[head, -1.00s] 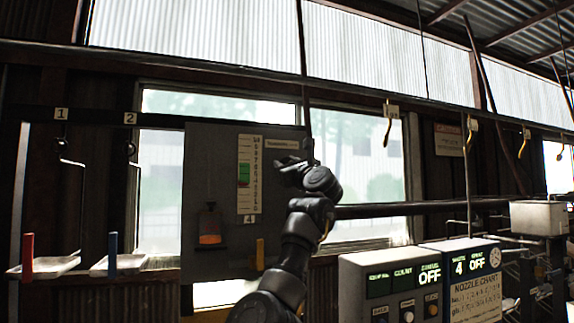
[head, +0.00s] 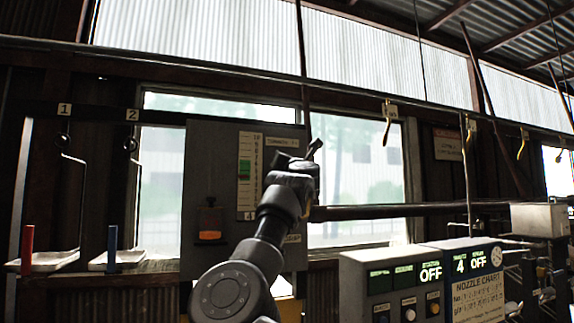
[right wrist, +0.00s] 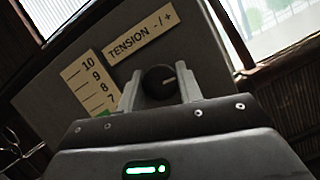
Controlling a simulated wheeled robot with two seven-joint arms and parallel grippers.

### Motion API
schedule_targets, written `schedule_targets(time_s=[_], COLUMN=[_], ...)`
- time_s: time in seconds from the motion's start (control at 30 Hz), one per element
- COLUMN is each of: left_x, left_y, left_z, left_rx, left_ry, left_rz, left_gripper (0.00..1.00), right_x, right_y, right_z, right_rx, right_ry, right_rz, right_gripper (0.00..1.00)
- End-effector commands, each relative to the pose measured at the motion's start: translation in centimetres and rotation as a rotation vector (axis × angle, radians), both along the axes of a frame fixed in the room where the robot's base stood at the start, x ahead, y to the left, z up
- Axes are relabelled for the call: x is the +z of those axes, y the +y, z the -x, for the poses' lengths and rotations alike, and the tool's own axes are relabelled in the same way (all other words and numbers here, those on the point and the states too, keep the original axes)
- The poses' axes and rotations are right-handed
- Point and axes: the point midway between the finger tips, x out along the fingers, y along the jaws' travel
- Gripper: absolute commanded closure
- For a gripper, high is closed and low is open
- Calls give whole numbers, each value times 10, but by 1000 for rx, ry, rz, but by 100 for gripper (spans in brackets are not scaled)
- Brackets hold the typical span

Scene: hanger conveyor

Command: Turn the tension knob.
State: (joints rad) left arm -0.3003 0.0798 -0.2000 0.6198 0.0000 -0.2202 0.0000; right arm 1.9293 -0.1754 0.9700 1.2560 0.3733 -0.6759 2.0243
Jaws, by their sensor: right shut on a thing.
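The tension knob (right wrist: 158,80) is dark and round with a pale pointer line, under the "TENSION - / +" label (right wrist: 140,37) in the right wrist view. My right gripper (right wrist: 160,90) has one finger on each side of the knob and is shut on it. In the head view my right gripper (head: 300,155) is at the upper right of the grey panel (head: 205,150), and it hides the knob. The number scale (head: 244,200) has a green marker (head: 245,170) about mid-height. My left gripper is out of view.
Control boxes with lit displays (head: 400,275) stand at the lower right. A horizontal pipe (head: 400,211) runs behind my arm.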

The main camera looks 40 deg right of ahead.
Motion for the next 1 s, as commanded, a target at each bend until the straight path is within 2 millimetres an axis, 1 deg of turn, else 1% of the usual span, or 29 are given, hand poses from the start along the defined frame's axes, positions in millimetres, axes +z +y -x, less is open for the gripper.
schedule_targets(time_s=[0.13, 0.33, 0.83, 0.87, 1.0], left_x=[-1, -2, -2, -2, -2], left_y=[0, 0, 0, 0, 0], left_z=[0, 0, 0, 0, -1], left_rx=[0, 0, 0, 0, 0], left_ry=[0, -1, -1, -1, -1], left_rz=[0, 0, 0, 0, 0], left_gripper=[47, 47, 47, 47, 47], right_x=[2, 3, 4, 4, 3], right_y=[0, 0, 0, 0, 0], right_z=[1, 1, 2, 2, 1], right_rx=[0, 0, -2, -1, -1], right_ry=[-26, -44, -51, -51, -49], right_rz=[-62, -110, -124, -124, -126], right_gripper=[87, 87, 87, 60, 43])
